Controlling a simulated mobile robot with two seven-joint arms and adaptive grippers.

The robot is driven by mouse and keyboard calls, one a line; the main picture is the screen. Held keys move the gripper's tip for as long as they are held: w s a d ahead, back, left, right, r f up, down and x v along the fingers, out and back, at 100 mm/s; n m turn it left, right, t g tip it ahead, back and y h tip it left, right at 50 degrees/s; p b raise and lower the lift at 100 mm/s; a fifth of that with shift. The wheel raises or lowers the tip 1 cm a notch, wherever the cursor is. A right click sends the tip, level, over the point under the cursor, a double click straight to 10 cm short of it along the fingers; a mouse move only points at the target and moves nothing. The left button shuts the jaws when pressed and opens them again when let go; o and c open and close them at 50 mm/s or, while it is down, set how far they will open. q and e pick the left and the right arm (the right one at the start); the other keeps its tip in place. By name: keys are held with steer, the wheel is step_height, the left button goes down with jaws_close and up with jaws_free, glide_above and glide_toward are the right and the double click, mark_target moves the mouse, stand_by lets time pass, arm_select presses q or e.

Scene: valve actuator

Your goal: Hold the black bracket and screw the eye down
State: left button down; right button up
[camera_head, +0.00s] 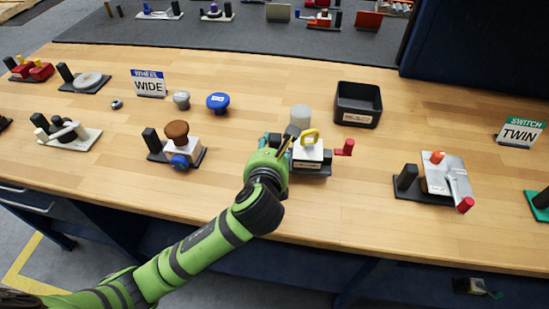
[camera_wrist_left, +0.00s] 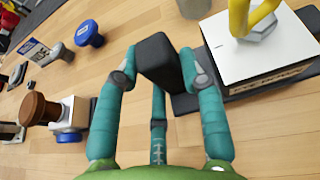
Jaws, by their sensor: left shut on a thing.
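The yellow eye (camera_head: 311,135) stands on top of a white box (camera_head: 309,154), which sits on a dark base plate on the bench. In the left wrist view the eye (camera_wrist_left: 246,14) rises from a grey hex nut on the white box (camera_wrist_left: 265,65), cut off by the top edge. My left gripper (camera_head: 285,143) is just left of the box. My right gripper is not in view.
A red-tipped handle (camera_head: 345,147) sticks out right of the box. A black bin (camera_head: 358,104) and a pale cylinder (camera_head: 300,115) stand behind. A brown-knobbed device (camera_head: 177,140) is to the left, a grey-plated device (camera_head: 445,180) to the right.

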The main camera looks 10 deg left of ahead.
mark_target(272, 140)
arm_select(q)
step_height(272, 140, up, 5)
steer(key=shift+f, duration=4.1)
steer(key=shift+f, duration=0.35)
steer(key=shift+s+f, duration=0.1)
steer(key=shift+f, duration=0.05)
